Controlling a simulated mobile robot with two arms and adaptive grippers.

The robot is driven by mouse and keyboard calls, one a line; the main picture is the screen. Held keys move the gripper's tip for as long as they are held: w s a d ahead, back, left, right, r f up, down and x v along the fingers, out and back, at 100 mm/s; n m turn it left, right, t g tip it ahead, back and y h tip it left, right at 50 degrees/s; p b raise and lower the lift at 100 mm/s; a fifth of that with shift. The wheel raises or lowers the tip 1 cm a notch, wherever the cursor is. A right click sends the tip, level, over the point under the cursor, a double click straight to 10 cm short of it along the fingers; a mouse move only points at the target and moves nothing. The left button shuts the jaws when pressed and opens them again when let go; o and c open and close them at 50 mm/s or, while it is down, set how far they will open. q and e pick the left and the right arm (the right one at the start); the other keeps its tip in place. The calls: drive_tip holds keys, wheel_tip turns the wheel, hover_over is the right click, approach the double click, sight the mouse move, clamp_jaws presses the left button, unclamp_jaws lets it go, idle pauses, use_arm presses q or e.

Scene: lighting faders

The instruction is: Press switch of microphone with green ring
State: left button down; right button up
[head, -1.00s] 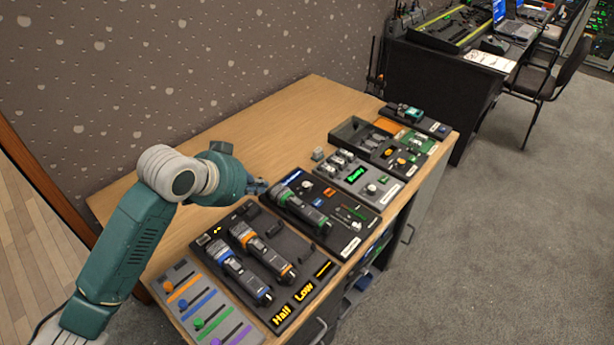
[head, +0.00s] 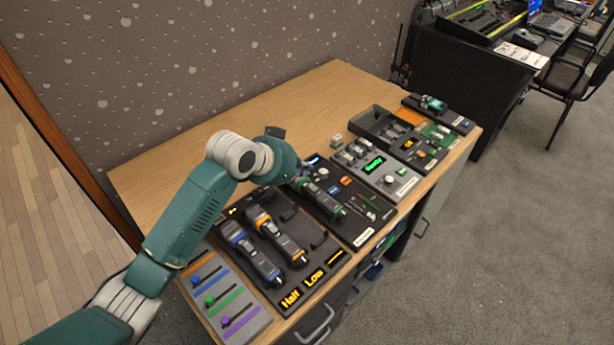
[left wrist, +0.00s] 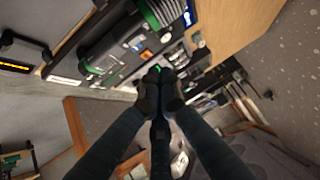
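The microphone with the green ring (head: 325,202) lies on a dark panel (head: 352,227) near the middle of the cabinet top. Its upper end is partly hidden by my left gripper (head: 299,181), which is just above or at that end; I cannot tell whether they touch. In the left wrist view, the green-ringed microphone (left wrist: 106,36) shows at the upper left, and my left gripper (left wrist: 160,76) has its dark fingertips together, with nothing seen between them. The microphone's switch is not clear. My right gripper is not in view.
Blue-ringed (head: 250,252) and orange-ringed (head: 276,237) microphones lie on the panel to the left. A grey fader panel (head: 252,322) is at the front left. A grey panel with a green display (head: 388,180) is to the right. The back of the wooden top (head: 290,112) is clear.

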use_arm(q)
hover_over(310, 191)
drive_tip(key=f, duration=0.5)
drive_tip(key=shift+w+a+p, duration=0.25)
drive_tip(key=shift+a+p, duration=0.05)
drive_tip(key=shift+a, duration=0.1)
drive_tip(key=shift+f, duration=0.45)
drive_tip(key=shift+w+a+f, duration=0.15)
drive_tip(key=shift+a+f, duration=0.05)
drive_tip(key=shift+f, duration=0.15)
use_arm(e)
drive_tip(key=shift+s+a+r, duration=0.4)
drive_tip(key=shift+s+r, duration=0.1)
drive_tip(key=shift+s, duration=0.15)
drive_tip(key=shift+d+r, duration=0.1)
use_arm(q)
drive_tip(key=shift+s+d+r+p, duration=0.15)
drive_tip(key=shift+s+d+p, duration=0.1)
drive_tip(key=shift+p, duration=0.35)
drive_tip(key=shift+s+d+p, duration=0.3)
drive_tip(key=shift+d+p, duration=0.05)
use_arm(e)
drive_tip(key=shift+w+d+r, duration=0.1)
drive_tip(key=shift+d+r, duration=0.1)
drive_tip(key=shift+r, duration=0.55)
